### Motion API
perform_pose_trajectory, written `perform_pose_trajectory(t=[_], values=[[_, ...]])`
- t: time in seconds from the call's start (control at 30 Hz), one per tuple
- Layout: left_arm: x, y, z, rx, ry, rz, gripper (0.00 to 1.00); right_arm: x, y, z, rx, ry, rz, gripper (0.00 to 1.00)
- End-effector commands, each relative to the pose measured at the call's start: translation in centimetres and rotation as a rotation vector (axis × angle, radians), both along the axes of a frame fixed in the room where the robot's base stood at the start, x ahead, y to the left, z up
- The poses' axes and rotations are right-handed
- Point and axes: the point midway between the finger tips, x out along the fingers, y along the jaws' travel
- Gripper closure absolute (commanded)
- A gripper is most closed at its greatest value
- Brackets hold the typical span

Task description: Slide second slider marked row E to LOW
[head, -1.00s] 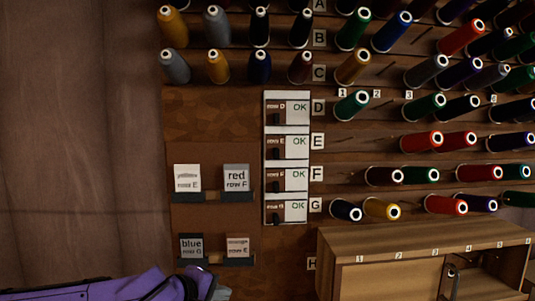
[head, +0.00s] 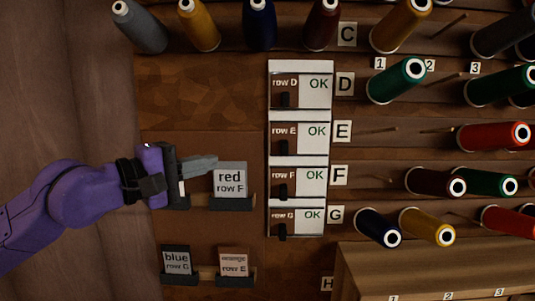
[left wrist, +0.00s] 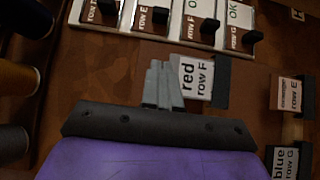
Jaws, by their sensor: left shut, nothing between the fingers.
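The row E slider (head: 298,135) is the second from the top in a white column of sliders right of my left gripper. Its black knob (head: 283,149) sits under the "row E" label, and its window reads OK. It also shows at the top of the left wrist view (left wrist: 150,18). My left gripper (head: 214,162) is shut and empty, its grey fingers pointing right, apart from the slider column. In the left wrist view its fingers (left wrist: 162,84) appear beside the red row F card. My right gripper is not in view.
Sliders for row D (head: 298,91), row F (head: 298,182) and row G (head: 298,220) also read OK. The red row F card (head: 230,180) is close to the fingers. Blue (head: 177,262) and orange (head: 233,262) cards hang below. Thread spools on pegs stick out at right.

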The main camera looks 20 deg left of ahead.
Motion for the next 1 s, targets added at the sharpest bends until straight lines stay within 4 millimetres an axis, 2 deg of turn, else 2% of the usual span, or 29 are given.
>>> perform_pose_trajectory(t=[0.17, 0.37, 0.6, 0.67, 0.8, 1.0], values=[[1.1, -0.7, 0.1, 0.003, 0.004, 0.000, 1.00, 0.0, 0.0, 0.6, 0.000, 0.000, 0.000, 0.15], [4.8, -2.7, 0.0, 0.008, 0.007, -0.001, 1.00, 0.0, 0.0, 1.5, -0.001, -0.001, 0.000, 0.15], [9.3, -5.2, -0.4, 0.005, 0.007, -0.002, 1.00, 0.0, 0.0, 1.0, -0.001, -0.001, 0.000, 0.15], [9.4, -6.4, -0.6, 0.006, 0.003, -0.003, 1.00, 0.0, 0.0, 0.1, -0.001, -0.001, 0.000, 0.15], [9.8, -8.1, -0.4, 0.004, 0.003, -0.002, 1.00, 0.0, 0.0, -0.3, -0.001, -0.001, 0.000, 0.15], [10.0, -8.8, -0.1, 0.001, 0.003, -0.001, 1.00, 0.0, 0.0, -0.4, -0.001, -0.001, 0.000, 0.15]])
